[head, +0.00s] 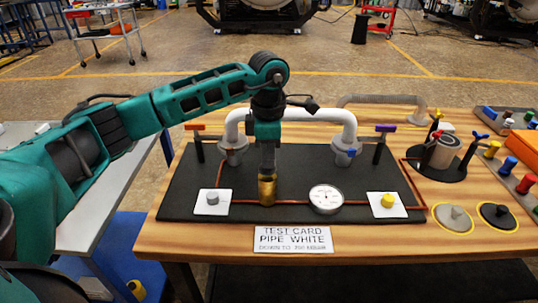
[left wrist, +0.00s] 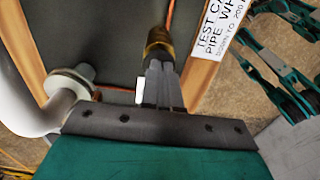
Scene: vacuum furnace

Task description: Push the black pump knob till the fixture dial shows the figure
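My left gripper (head: 267,172) points straight down over an upright brass cylinder (head: 267,190) on the black board. In the left wrist view the fingers (left wrist: 161,72) lie close together and look shut, with their tips at the end of the brass cylinder (left wrist: 158,41). No black knob shows at the cylinder; its top is hidden by the fingers. I cannot tell whether they touch it. The fixture dial (head: 326,198) is a round white gauge right of the cylinder; its reading is too small to tell. A card (head: 293,239) says TEST CARD PIPE WHITE. My right gripper is not in view.
A white pipe (head: 290,114) arches behind the gripper, between red (head: 195,127) and purple (head: 385,128) handles. Grey (head: 212,198) and yellow (head: 388,200) knobs flank the gauge. A black-based knob (head: 497,214) and a grey one (head: 453,216), both yellow-ringed, sit at the right.

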